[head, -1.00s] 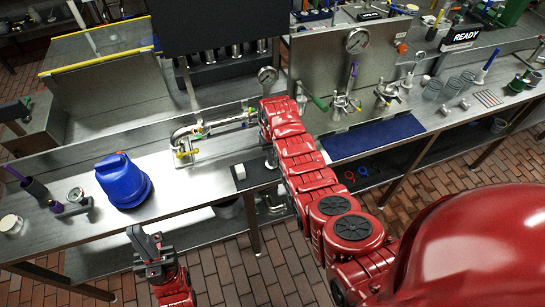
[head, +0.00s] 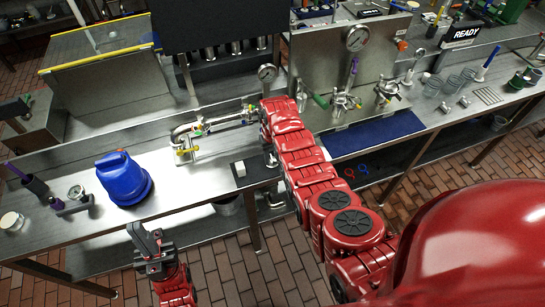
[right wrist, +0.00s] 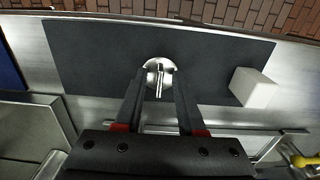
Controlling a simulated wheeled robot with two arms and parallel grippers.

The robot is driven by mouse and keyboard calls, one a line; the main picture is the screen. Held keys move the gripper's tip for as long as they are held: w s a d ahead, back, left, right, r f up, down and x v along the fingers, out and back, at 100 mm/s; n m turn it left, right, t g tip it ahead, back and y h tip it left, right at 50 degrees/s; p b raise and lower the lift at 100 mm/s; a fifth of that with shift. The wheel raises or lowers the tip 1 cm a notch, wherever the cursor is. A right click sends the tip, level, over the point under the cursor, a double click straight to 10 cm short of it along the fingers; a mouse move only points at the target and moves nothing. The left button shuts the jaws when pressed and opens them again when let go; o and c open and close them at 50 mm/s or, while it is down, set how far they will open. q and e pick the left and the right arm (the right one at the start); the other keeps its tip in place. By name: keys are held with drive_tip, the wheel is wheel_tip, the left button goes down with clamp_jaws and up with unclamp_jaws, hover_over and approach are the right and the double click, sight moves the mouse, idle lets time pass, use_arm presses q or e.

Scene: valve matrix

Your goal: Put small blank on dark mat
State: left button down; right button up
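The dark mat (right wrist: 95,60) lies on the steel bench; in the head view it (head: 262,174) is partly hidden behind my right arm. A small round silver blank (right wrist: 158,76) with a thin stem sits between the fingertips of my right gripper (right wrist: 160,84), its edges meeting both fingers. It appears over the mat's middle; whether it touches the mat is unclear. In the head view my right gripper (head: 271,158) points down at the mat, largely hidden by its arm. My left gripper (head: 147,239) is empty in front of the bench; its finger gap is unclear.
A white cube (right wrist: 252,87) stands on the mat's edge. A pipe with a yellow-handled valve (head: 187,150) lies behind and left. A blue container (head: 123,180) stands further left. A blue mat (head: 372,135) lies to the right. A panel with a gauge (head: 357,39) rises behind.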

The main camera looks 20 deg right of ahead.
sight(273, 159)
drive_tip(key=shift+r, duration=0.2)
wheel_tip(273, 159, up, 6)
drive_tip(key=shift+f+b, duration=0.25)
drive_tip(key=shift+b, duration=0.95)
wheel_tip(273, 159, up, 6)
drive_tip(key=p, duration=0.3)
drive_tip(key=shift+r, duration=0.2)
drive_tip(key=shift+s+f, duration=0.1)
